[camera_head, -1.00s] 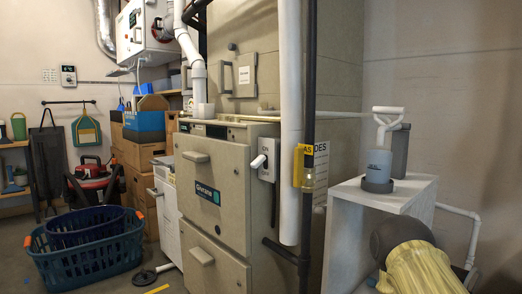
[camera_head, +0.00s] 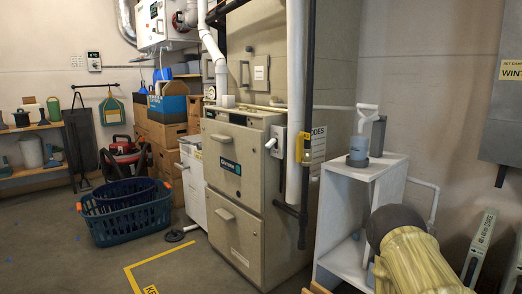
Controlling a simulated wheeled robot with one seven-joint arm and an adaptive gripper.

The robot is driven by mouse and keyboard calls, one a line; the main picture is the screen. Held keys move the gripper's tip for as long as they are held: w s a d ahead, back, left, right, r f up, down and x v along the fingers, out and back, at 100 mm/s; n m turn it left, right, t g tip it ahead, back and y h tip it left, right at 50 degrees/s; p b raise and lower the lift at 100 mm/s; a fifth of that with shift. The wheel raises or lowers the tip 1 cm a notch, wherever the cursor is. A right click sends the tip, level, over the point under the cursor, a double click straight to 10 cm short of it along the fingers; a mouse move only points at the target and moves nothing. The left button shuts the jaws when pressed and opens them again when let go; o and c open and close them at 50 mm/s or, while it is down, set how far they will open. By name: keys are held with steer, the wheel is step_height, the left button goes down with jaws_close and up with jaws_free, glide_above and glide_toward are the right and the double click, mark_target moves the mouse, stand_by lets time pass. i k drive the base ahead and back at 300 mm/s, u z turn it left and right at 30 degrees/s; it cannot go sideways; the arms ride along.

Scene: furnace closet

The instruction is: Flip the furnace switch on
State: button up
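The beige furnace (camera_head: 233,198) stands in the middle with a teal name label on its front. The furnace switch (camera_head: 277,142) is a grey box on its right side, near the top. Its white lever (camera_head: 270,144) sticks out toward the lower left; I cannot tell its on or off position at this size. My gripper is not in view, and nothing touches the switch.
A white pipe (camera_head: 297,100) and a black pipe (camera_head: 306,150) run just right of the switch. A white shelf (camera_head: 389,160) stands at right. Blue baskets (camera_head: 125,215) sit left. Open floor (camera_head: 100,262) lies in front.

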mark_target(272, 141)
steer(key=u, duration=0.5)
steer(key=i, duration=0.45)
steer(key=u, duration=0.7)
steer(key=i, duration=0.55)
steer(key=z, duration=0.1)
